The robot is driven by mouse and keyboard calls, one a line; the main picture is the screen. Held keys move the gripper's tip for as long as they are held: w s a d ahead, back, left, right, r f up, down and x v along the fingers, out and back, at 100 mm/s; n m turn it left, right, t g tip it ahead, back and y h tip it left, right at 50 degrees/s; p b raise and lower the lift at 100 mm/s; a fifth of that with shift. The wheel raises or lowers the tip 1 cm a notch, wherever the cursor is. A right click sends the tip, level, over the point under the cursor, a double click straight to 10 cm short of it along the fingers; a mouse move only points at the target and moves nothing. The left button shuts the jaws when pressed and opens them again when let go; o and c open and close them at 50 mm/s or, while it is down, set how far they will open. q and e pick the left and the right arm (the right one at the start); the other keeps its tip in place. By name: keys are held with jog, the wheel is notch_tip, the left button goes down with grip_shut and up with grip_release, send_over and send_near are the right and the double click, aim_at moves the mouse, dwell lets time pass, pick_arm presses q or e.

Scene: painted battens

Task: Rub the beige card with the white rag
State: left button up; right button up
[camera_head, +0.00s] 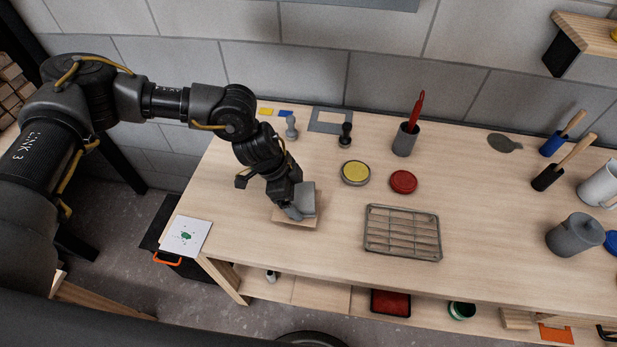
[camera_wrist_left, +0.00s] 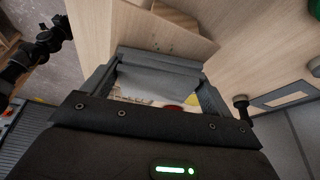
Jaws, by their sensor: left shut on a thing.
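My left gripper (camera_head: 291,212) is over the left part of the table, pointing down and shut on the rag. The rag (camera_head: 307,197) looks like a pale grey pad; in the left wrist view it (camera_wrist_left: 158,77) spans the gap between the fingers. The beige card (camera_head: 294,222) lies flat on the table directly below, partly hidden by the rag and gripper. It also shows in the left wrist view (camera_wrist_left: 165,30), just beyond the rag. The rag appears to be at the card's surface, but contact is hard to tell. My right gripper is not clearly seen.
A wire rack (camera_head: 403,232) lies right of the card. A yellow tin (camera_head: 355,173) and a red tin (camera_head: 403,182) stand behind the rack. Stamps (camera_head: 291,127) and a grey cup (camera_head: 405,140) are farther back.

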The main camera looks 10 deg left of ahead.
aim_at(314, 196)
pick_arm(q)
jog(key=shift+w+a+f+b, duration=0.15)
jog(key=shift+a+b, duration=0.35)
jog(key=shift+a, duration=1.45)
jog(key=shift+a+b, duration=0.2)
jog(key=shift+b, duration=0.2)
jog(key=d, duration=0.1)
jog(key=d+p, duration=0.1)
jog(key=d, duration=0.2)
jog(key=shift+d+r+p, duration=0.2)
jog(key=shift+r+p, duration=0.1)
jog(key=shift+d+f, duration=0.2)
jog(key=shift+d, duration=0.15)
jog(key=shift+s+d+r, duration=0.15)
jog(key=shift+s+d, duration=0.05)
jog(key=shift+d, duration=0.5)
jog(key=shift+d+r+p, duration=0.7)
jog(key=shift+r+p, duration=0.3)
jog(key=shift+p, duration=0.1)
jog(key=shift+d+p+v, duration=0.2)
jog(key=shift+p+v, duration=0.8)
notch_tip(314, 196, up, 3)
jog(key=shift+p, duration=1.2)
jog(key=shift+r, duration=0.35)
